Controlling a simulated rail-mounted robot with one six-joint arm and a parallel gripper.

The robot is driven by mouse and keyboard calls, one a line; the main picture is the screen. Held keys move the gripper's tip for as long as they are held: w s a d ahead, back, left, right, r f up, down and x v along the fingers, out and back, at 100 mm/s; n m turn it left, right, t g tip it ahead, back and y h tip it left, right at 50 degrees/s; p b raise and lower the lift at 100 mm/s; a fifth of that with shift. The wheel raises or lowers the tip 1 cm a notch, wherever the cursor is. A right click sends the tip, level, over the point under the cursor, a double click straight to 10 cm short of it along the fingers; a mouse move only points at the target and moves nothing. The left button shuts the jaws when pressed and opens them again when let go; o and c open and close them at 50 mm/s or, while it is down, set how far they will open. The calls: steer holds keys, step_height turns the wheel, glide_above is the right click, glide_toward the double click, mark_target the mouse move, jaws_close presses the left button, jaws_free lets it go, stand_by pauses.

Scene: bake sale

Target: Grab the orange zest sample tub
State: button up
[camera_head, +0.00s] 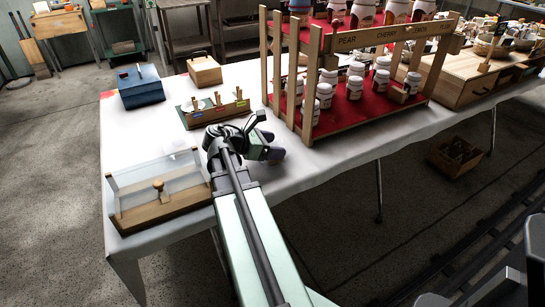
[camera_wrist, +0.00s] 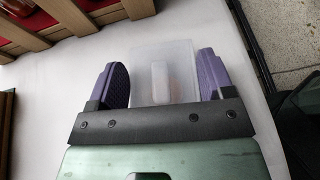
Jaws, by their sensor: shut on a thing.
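In the wrist view, a pale translucent tub (camera_wrist: 166,88) with a white patch at its middle sits between the two purple finger pads. My gripper (camera_wrist: 165,72) is shut on it, one pad along each side. No label on the tub can be read, so I cannot confirm its flavour. In the head view, my gripper (camera_head: 270,150) is low over the white table near its front edge, just left of the wooden rack. The tub cannot be made out there.
The wooden rack (camera_head: 311,85) of white-lidded jars stands close on the right. A small tray with coloured labels (camera_head: 213,112) lies behind my gripper. A clear-walled wooden box (camera_head: 165,210) stands at left; a blue box (camera_head: 140,88) stands farther back. White tabletop (camera_head: 125,140) is bare between them.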

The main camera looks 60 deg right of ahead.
step_height(320, 180, up, 20)
steer(key=p, duration=2)
